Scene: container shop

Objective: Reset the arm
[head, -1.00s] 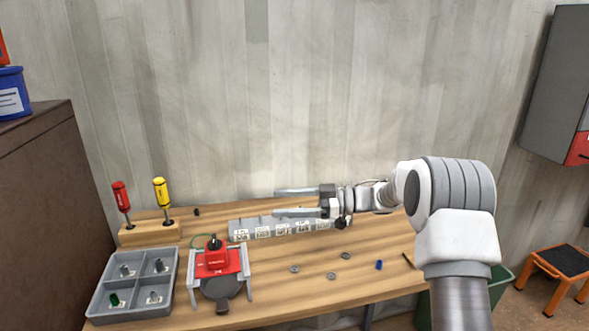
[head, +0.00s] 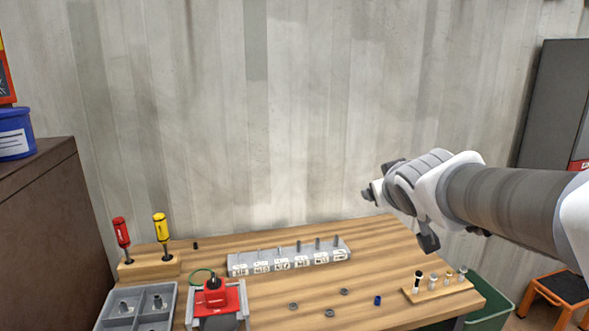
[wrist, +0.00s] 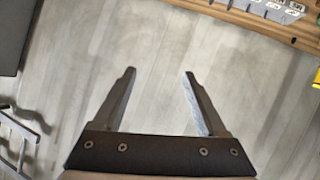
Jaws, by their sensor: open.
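My gripper (wrist: 158,74) is open, with its two fingers apart and nothing between them in the wrist view. A pale grey planked surface lies behind the fingers there. In the head view my arm reaches in from the right, bent and raised above the right end of the wooden table (head: 385,262). The fingers cannot be made out clearly in that view.
On the table stand a grey labelled block with pins (head: 290,258), a red device (head: 216,298), a grey divided tray (head: 125,303), a screwdriver stand (head: 150,266), and a small wooden peg rack (head: 438,289). Loose nuts lie mid-table. A green bin (head: 492,312) is right.

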